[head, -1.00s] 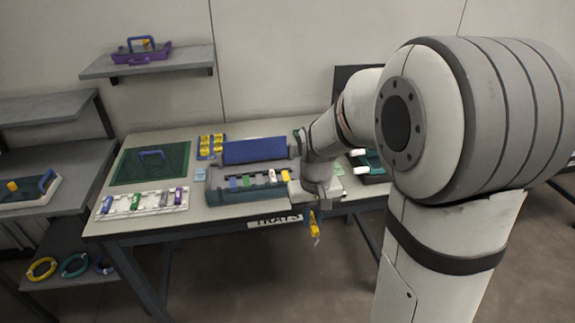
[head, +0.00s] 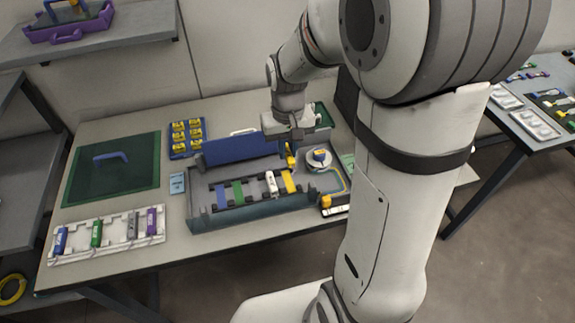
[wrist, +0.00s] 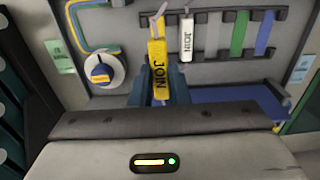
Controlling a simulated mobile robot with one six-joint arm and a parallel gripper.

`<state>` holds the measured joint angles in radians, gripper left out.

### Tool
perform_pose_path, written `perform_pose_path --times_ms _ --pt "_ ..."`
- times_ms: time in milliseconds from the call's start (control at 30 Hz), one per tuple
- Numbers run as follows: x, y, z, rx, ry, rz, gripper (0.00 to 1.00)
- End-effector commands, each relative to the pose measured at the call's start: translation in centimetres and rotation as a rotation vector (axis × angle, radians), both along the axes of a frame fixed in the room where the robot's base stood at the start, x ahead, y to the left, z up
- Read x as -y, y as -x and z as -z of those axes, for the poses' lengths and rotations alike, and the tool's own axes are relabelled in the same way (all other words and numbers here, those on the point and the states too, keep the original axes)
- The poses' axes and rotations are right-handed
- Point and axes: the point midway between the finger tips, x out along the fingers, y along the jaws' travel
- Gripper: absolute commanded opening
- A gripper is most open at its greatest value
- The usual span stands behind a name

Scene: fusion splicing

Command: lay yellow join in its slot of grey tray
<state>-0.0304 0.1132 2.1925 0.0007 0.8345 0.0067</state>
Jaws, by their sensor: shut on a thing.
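The yellow join (wrist: 158,72), marked JOIN, is between the blue fingers of my gripper (wrist: 159,88) in the wrist view. My gripper is shut on it. In the head view my gripper (head: 291,146) is over the back right of the grey tray (head: 250,213), and the yellow join (head: 291,158) shows below it. The tray has a row of coloured slots. The yellow slot (head: 290,182) looks empty in the head view. A white join (wrist: 187,38) lies to its side in the row. I cannot tell whether the held join touches the tray.
The tray's blue lid (head: 240,148) stands open behind it. A round spool (head: 319,159) with a yellow and blue line is at the tray's right. A white rack (head: 106,236) with several joins lies left. A blue holder (head: 187,137) with yellow pieces stands behind.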

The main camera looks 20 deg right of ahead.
Motion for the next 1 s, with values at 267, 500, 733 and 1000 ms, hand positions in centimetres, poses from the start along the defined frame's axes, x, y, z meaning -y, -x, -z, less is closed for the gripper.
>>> perform_pose_path --times_ms 267,500,733,1000 --pt "0.4 0.1 5.0 -0.006 0.0 0.013 0.0" --pt "0.6 0.1 7.6 -0.005 0.0 0.017 0.0" --pt "0.6 0.1 9.7 -0.002 0.0 0.018 0.0" --pt "0.6 0.0 9.9 -0.001 0.0 0.018 0.0"
